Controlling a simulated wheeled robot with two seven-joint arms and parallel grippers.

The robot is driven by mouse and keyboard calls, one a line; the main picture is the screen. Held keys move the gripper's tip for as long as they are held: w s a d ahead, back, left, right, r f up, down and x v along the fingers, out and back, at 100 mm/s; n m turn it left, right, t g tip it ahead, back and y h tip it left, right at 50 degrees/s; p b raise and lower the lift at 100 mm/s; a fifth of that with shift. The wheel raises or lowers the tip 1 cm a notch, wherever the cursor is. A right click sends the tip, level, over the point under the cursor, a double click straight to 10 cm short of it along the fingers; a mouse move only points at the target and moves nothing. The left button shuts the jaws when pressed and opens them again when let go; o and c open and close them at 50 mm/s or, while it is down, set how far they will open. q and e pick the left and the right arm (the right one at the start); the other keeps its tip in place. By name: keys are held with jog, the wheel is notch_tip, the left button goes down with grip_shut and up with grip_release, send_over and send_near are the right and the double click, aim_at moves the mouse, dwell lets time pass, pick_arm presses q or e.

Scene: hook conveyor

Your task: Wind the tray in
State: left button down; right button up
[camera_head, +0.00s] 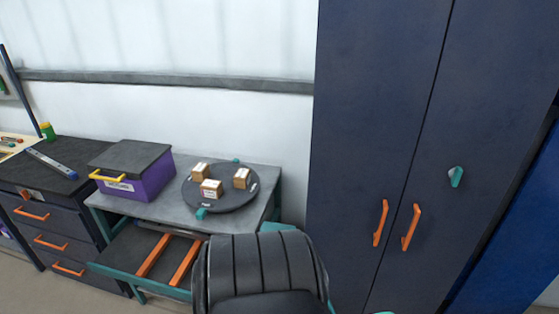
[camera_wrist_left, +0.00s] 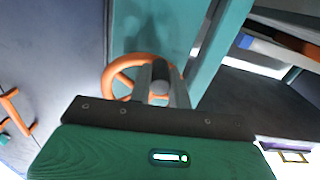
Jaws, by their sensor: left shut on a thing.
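An orange handwheel (camera_wrist_left: 118,80) is mounted by a teal panel in the left wrist view. My left gripper (camera_wrist_left: 160,82) is shut on the wheel's dark grey crank knob (camera_wrist_left: 161,72), with a finger on each side. In the head view a dark tray (camera_head: 128,247) with a teal front edge and two orange bars (camera_head: 153,255) sticks out from under the grey table (camera_head: 170,211). My dark arm covers the tray's right side, the wheel and the left gripper there. My right gripper is out of view.
A purple box (camera_head: 152,180) with a black lid and a turntable (camera_head: 237,204) carrying three small cartons stand on the table. A dark drawer cabinet (camera_head: 62,222) is at the left, and a tall navy cupboard (camera_head: 376,120) with orange handles is close on the right.

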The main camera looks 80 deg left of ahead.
pick_arm(q)
jog(key=shift+s, duration=0.1)
jog(key=c, duration=1.3)
grip_release()
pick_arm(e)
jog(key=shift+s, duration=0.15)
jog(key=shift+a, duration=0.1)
pick_arm(q)
jog(key=shift+s+d, duration=0.1)
jog(key=shift+d, duration=0.05)
jog(key=p+v, duration=0.3)
jog(key=v, duration=1)
jog(key=shift+d, duration=0.25)
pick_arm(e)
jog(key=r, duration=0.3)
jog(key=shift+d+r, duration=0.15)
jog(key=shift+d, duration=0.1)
